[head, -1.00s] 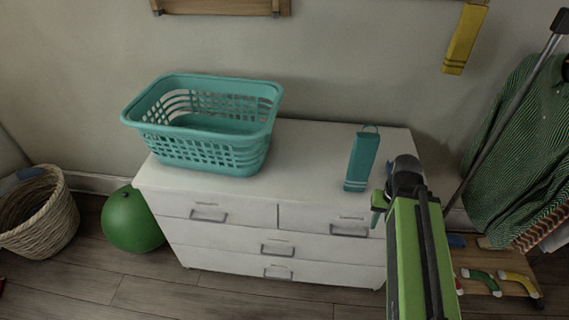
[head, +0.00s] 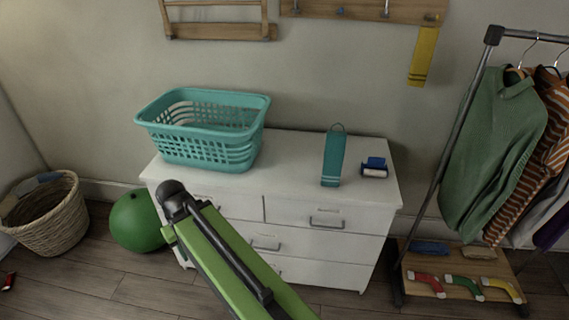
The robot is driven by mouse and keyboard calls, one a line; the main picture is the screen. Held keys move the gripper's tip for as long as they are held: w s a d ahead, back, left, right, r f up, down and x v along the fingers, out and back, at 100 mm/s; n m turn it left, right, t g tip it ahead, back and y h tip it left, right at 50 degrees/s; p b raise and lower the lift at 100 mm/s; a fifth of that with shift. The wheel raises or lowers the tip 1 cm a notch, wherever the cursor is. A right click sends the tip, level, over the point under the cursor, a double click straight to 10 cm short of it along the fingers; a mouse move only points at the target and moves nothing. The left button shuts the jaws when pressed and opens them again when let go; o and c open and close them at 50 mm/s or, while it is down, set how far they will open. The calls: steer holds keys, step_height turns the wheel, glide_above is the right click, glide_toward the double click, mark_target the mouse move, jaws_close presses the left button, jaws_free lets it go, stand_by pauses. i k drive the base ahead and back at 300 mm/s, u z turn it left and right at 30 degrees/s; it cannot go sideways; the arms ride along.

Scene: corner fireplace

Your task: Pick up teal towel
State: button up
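The teal towel (head: 333,158) is a narrow strip with lighter stripes near its lower end and a loop at its top. It is at the right part of the white dresser (head: 290,160), to the right of the teal laundry basket (head: 205,150). My green arm reaches in from the bottom of the head view. Its dark end, where my gripper (head: 172,200) is, shows in front of the dresser's left side, well to the left of the towel. The fingers cannot be made out, and nothing is seen held.
A blue and white item (head: 374,168) lies right of the towel. A yellow towel (head: 423,55) hangs from a wall rack (head: 365,10). A clothes rack (head: 440,165) stands at right. A green ball (head: 136,222) and a wicker basket (head: 50,225) are on the floor at left.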

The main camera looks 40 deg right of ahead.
mark_target(335, 142)
steer(key=z, duration=0.05)
steer(key=i, duration=1)
steer(key=u, duration=0.05)
